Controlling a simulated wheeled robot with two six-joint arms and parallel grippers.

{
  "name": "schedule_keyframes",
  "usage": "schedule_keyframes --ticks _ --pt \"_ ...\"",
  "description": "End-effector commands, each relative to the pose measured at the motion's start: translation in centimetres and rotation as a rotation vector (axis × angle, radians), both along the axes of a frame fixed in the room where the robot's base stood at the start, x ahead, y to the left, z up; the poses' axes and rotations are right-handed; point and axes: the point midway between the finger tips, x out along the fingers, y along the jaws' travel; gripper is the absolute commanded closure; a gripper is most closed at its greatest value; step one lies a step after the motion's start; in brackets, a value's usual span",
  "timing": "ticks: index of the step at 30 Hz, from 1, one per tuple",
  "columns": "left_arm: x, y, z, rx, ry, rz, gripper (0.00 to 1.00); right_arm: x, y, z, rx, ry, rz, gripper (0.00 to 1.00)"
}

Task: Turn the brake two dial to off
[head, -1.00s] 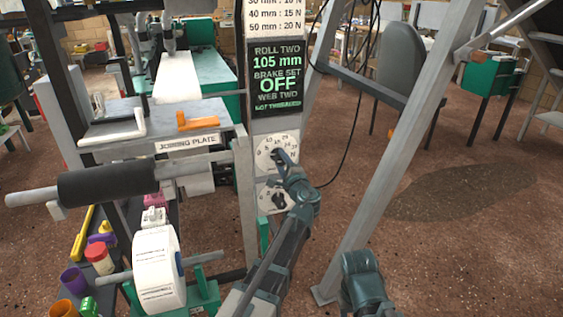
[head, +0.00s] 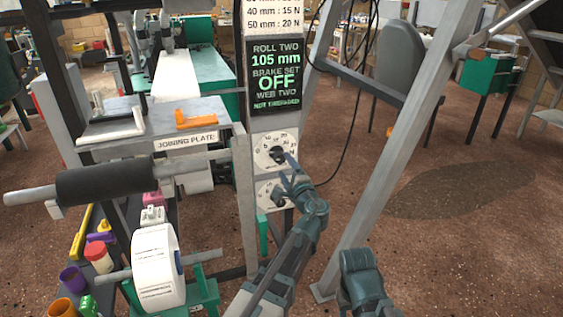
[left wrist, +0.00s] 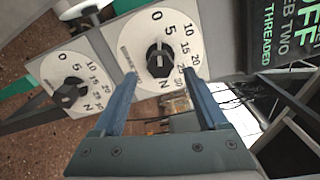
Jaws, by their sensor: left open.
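Two white dials with black knobs sit one above the other on a grey post. The upper dial (head: 268,142) is the large middle dial in the left wrist view (left wrist: 146,26); the lower dial (head: 265,196) is at its left (left wrist: 54,66). I cannot read which is brake two. The display (head: 275,76) above reads roll two, 105 mm, brake set OFF, web two, not threaded. My left gripper (left wrist: 160,74) is open, its fingers on either side of the upper knob (left wrist: 160,60) in that view, apparently drawn back from it.
A grey slanted beam (head: 385,170) stands right of the post. At left are a black roller (head: 105,182), a white label roll (head: 155,262), and the joining plate table (head: 150,122). A black cable hangs behind the post. Brown floor on the right is open.

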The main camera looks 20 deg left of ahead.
Motion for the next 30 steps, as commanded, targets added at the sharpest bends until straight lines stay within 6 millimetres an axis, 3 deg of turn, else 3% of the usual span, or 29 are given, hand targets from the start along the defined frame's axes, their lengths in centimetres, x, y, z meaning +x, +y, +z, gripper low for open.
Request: schedule_keyframes --ticks 3,12,26,30 --pt "-2.6 -1.6 0.0 0.000 0.000 -0.003 0.24 0.0 0.0 0.0 0.000 0.000 0.000 0.50" --pt "-6.1 -4.1 0.0 -0.001 0.000 -0.002 0.24 0.0 0.0 0.0 0.000 0.000 0.000 0.50" --pt "-6.8 -4.6 0.0 -0.001 -0.001 0.000 0.24 0.0 0.0 0.0 0.000 0.000 0.000 0.50" --pt "-7.2 -3.6 -0.8 -0.051 0.011 0.028 0.24 0.0 0.0 0.0 0.000 0.000 0.000 0.50"
